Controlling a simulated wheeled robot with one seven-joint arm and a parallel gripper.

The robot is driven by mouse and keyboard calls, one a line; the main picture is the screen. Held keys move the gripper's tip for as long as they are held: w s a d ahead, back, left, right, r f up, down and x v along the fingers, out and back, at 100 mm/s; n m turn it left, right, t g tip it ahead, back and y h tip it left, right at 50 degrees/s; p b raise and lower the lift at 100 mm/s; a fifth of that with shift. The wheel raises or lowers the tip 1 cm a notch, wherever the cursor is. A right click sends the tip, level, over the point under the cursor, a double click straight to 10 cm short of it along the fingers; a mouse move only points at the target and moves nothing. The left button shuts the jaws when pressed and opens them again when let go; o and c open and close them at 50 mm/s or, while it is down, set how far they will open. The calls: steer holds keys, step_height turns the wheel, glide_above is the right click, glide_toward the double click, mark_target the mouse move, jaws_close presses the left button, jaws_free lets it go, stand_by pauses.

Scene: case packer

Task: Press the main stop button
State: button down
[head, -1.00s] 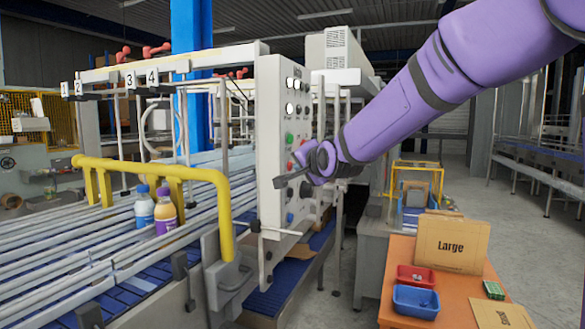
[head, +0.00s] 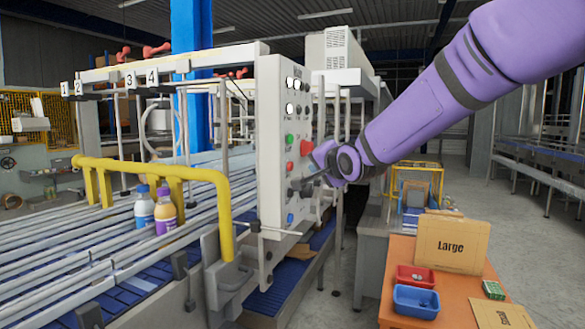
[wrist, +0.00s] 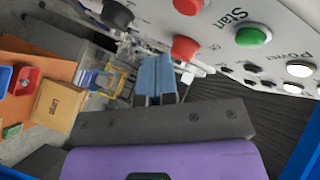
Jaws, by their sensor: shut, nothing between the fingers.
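The control panel (head: 270,130) is a pale upright box face with lamps, buttons and knobs. A large red mushroom button (head: 306,147) sticks out on its right side; in the wrist view a red button (wrist: 187,5) is cut off at the top edge. A smaller red button (head: 289,166) sits below the green button (head: 289,139). In the wrist view they show as red (wrist: 185,48) and green (wrist: 252,36), the green one beside "Start". My gripper (head: 297,188) is shut and empty, in front of the panel below the large red button. Contact cannot be told.
Black knobs (wrist: 117,14) and a blue button (head: 290,218) are on the panel's lower part. A yellow rail (head: 165,170) and conveyor with two bottles (head: 145,206) lie left. An orange table (head: 400,255) with red and blue bins and a "Large" box (head: 450,245) stands right.

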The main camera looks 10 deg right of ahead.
steer(key=shift+s+d, duration=0.7)
steer(key=shift+d, duration=0.3)
steer(key=shift+s, duration=0.1)
steer(key=s+d+f+n+g+h, duration=0.1)
steer(key=s+f+n+g, duration=0.1)
steer(key=s, duration=1)
steer(key=s+d+f+n+g, duration=0.2)
steer(key=s+f+n+g, duration=0.1)
steer(key=s, duration=0.9)
steer(key=s+d+f+n+g+h, duration=0.1)
steer(key=s+d+f+n+g, duration=0.1)
steer(key=s, duration=1)
steer(key=f+n+g, duration=0.1)
steer(key=n+g, duration=0.1)
steer(key=shift+n+g+h, duration=0.3)
steer(key=shift+g, duration=0.1)
steer(key=shift+d, duration=0.1)
